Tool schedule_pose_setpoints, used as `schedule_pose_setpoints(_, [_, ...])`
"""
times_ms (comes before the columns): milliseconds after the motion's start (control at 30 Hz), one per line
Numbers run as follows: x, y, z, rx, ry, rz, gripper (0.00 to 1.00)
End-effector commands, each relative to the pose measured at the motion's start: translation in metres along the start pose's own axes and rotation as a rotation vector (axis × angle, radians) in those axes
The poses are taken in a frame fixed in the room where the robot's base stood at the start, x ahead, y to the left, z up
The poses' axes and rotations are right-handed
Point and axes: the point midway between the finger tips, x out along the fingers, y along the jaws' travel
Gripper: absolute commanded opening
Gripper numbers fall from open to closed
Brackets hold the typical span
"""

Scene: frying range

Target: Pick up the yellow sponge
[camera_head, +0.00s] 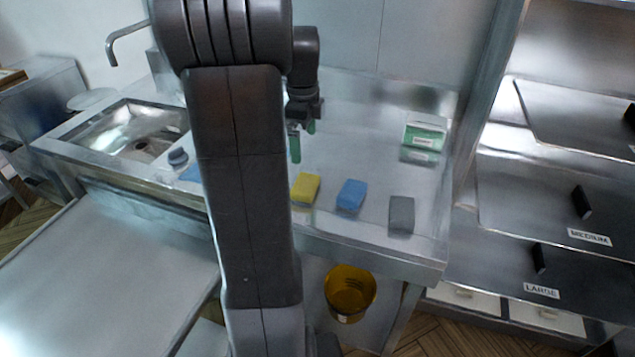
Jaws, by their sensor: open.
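The yellow sponge (306,187) lies on the steel counter, just right of my arm in the picture. My gripper (302,143) is above the counter, behind the sponge and apart from it. Its green-tipped fingers point down and are open, with nothing seen between them. Part of the gripper and its wrist is hidden behind my arm.
A blue sponge (351,196) and a grey block (401,213) lie right of the yellow sponge. A green-and-white box (423,137) stands at the back right. A sink (135,128) is at left. An amber bucket (349,291) sits below the steel counter (345,235).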

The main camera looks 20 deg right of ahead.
Motion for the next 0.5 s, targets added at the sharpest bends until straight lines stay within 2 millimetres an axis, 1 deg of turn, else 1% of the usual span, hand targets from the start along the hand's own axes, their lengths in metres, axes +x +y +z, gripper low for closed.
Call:
schedule_pose_setpoints(67, [0.005, 0.001, 0.001, -0.002, -0.003, 0.007, 1.00])
schedule_pose_setpoints(133, [0.015, 0.002, 0.001, -0.002, -0.003, 0.010, 1.00])
schedule_pose_setpoints(333, [0.056, 0.002, 0.001, -0.001, -0.001, 0.009, 1.00])
schedule_pose_setpoints(400, [0.067, 0.002, 0.001, -0.001, -0.002, 0.008, 1.00])
schedule_pose_setpoints(500, [0.079, 0.002, 0.001, -0.001, -0.002, 0.007, 1.00])
